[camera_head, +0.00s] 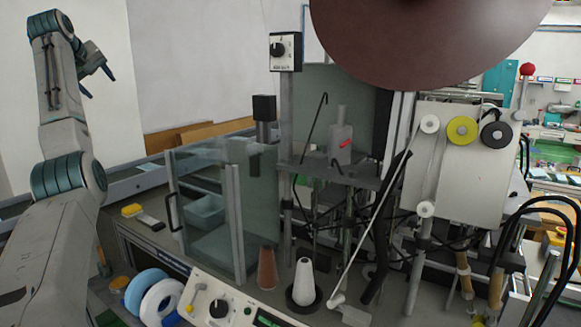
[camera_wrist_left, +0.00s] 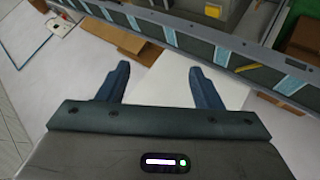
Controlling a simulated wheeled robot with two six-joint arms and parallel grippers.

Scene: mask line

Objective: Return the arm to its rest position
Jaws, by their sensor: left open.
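My left arm rises along the left side of the head view, and its gripper (camera_head: 97,82) is up high in front of the pale wall. The fingers are apart and nothing is between them. In the left wrist view the two blue-grey fingers (camera_wrist_left: 156,85) also stand apart and empty, with a white surface behind them. The gripper touches nothing that I can see. My right gripper is not in either view.
A machine with a glass guard (camera_head: 205,205), a control panel (camera_head: 225,308) and spools (camera_head: 462,130) fills the middle and right. A large brown disc (camera_head: 425,40) hangs across the top. Tape rolls (camera_head: 162,300) lie at the lower left. The space around the left gripper is clear.

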